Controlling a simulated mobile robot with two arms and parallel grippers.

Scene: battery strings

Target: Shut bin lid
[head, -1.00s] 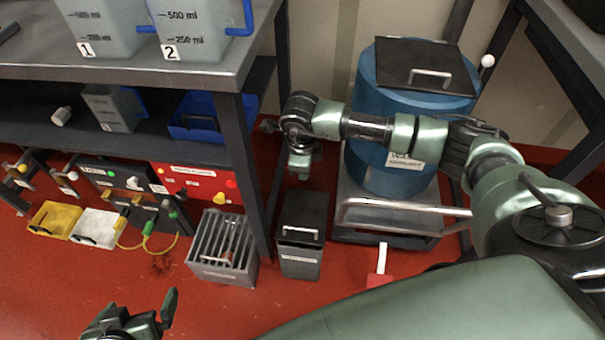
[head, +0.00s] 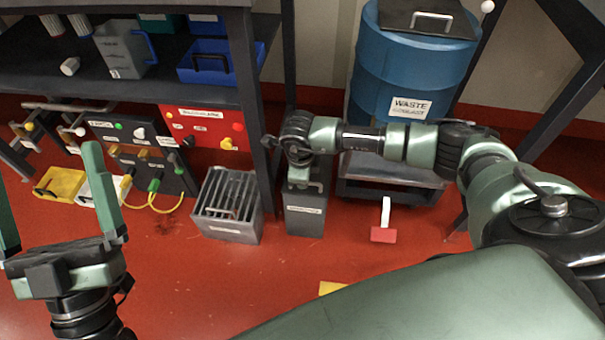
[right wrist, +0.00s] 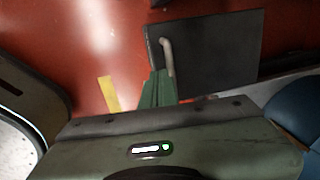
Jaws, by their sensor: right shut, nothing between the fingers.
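A small dark grey bin (head: 306,221) with a white label stands on the floor beside the shelf leg. In the head view my right arm hides most of its top. In the right wrist view its dark lid (right wrist: 215,52) appears to lie flat, with a pale bar handle (right wrist: 168,55) at one edge. My right gripper (head: 300,184) is shut and empty, just over the bin's front top edge. Its green fingers (right wrist: 158,86) are at the handle's end; I cannot tell whether they touch. My left gripper (head: 48,170) is open and empty at lower left.
A blue waste drum (head: 408,75) with a black lid (head: 425,18) stands on a grey cart behind my right arm. A slotted grey crate (head: 227,205) is left of the bin. A red-and-white object (head: 384,225) lies to its right. Red floor in front is mostly clear.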

